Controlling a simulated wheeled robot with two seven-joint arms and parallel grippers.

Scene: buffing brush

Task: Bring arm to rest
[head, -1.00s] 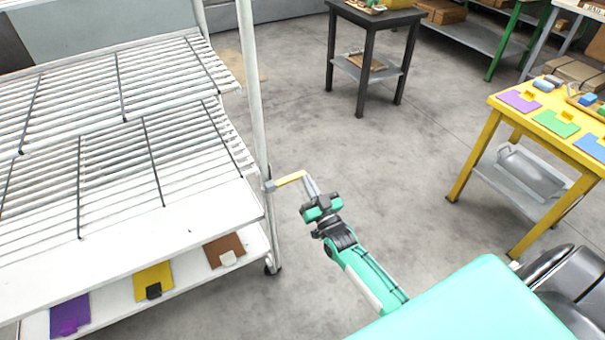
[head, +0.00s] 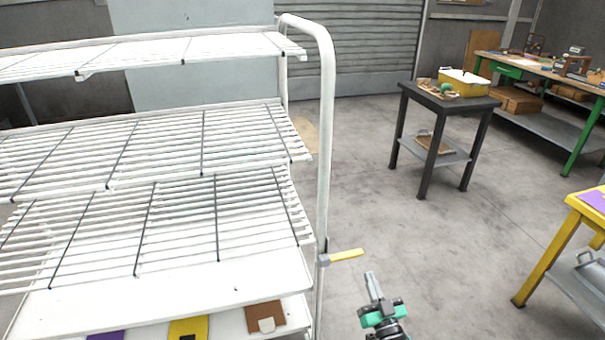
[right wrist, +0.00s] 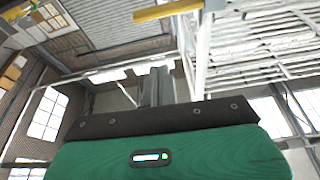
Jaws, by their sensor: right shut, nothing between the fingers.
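My right gripper (head: 373,285) is at the bottom of the head view, right of the white rack, with its slim fingers together and empty. It is a little below and to the right of a yellow handle (head: 347,255) on the rack's post, apart from it. In the right wrist view the fingers (right wrist: 157,88) also show close together, with the yellow handle above them. My left gripper is in neither view.
The white wire rack (head: 327,150) fills the left, with purple, yellow and brown pads on its low shelf (head: 220,328). A dark side table (head: 440,100) stands behind, a yellow table (head: 560,235) at right. The floor between is clear.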

